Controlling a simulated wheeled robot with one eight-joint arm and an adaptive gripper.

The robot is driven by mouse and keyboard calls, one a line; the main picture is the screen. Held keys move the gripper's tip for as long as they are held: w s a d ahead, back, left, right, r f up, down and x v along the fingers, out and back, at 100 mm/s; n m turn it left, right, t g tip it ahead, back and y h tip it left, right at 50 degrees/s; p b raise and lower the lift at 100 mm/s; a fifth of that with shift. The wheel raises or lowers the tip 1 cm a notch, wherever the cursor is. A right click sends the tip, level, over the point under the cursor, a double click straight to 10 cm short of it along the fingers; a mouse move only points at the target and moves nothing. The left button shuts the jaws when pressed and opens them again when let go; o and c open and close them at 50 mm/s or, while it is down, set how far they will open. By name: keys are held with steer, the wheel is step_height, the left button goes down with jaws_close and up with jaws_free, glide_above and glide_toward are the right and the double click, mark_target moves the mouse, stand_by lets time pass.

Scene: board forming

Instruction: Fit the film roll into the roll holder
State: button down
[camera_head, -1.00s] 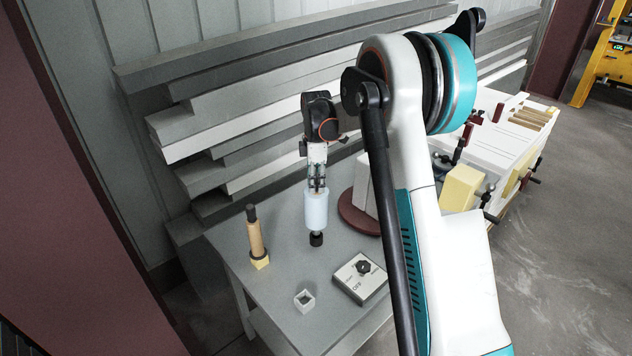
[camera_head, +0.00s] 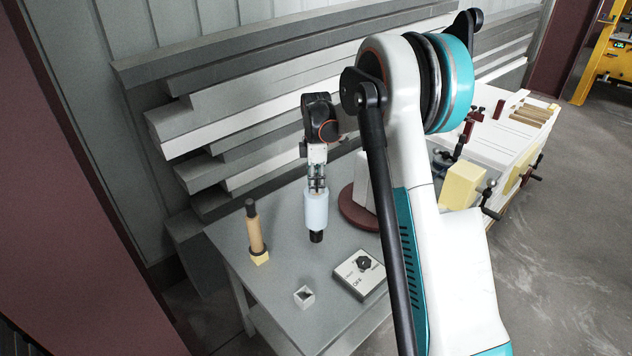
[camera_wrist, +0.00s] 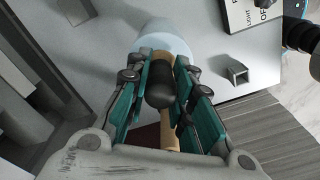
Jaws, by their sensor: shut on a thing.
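The film roll, a light blue cylinder (camera_head: 316,210) with a black lower end, hangs nearly upright in my gripper (camera_head: 317,186) over the grey table. In the wrist view my gripper (camera_wrist: 168,88) is shut around the roll's tan and black end, and the blue part (camera_wrist: 165,38) lies beyond the fingertips. Whether the roll's lower tip touches the table is unclear.
A tan roll with a black top (camera_head: 256,234) stands in a yellow base at the table's left. A white box with a black knob (camera_head: 361,274) is right of the socket. Boards are stacked along the wall.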

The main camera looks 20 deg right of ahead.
steer(key=shift+f+b, duration=0.7)
steer(key=shift+f, duration=0.5)
steer(key=c, duration=1.3)
jaws_free()
step_height(320, 180, up, 12)
